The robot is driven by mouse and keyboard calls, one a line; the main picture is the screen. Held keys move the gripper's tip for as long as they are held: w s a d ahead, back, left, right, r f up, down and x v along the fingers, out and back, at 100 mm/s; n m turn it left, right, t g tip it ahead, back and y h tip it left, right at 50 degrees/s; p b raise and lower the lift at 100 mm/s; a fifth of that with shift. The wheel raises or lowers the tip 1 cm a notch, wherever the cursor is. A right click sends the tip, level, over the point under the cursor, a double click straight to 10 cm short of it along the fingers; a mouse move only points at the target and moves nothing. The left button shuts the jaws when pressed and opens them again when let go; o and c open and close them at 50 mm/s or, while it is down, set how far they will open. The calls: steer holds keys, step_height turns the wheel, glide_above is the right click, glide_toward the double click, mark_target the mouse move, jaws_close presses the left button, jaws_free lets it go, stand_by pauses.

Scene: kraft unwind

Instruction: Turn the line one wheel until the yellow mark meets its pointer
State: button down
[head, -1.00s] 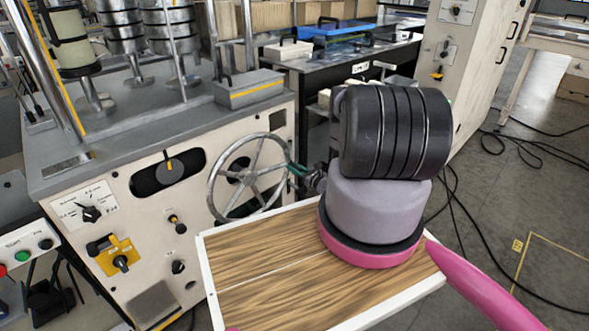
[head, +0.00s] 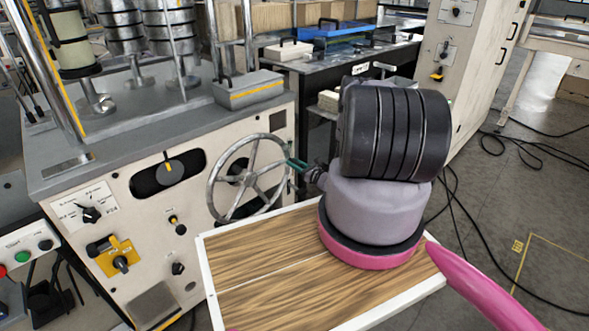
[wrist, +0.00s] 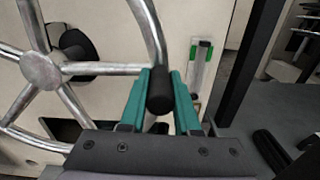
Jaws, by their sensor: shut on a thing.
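The line one wheel is a grey metal handwheel (head: 249,177) with several spokes on the front of the cream machine. In the wrist view its hub and spokes (wrist: 42,70) fill the left side. My gripper (head: 297,166) is at the wheel's right rim. In the wrist view the green fingers of my gripper (wrist: 160,92) stand on both sides of a dark handle knob (wrist: 160,92) on the rim, shut on it. A dial with a yellow mark and pointer (head: 171,171) sits in a dark oval window left of the wheel. The mark appears near the top.
A selector dial (head: 91,214) and a yellow-plated switch (head: 120,262) are on the panel left of the wheel. My wood-topped base is close below the wheel. A dark bench (head: 350,75) stands behind. Cables lie on the floor at right.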

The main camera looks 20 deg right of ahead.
steer(key=shift+r, duration=0.1)
steer(key=c, duration=0.6)
jaws_free()
steer(key=shift+c, duration=0.2)
steer(key=v, duration=1)
steer(key=shift+s, duration=0.4)
steer(key=shift+d, duration=0.15)
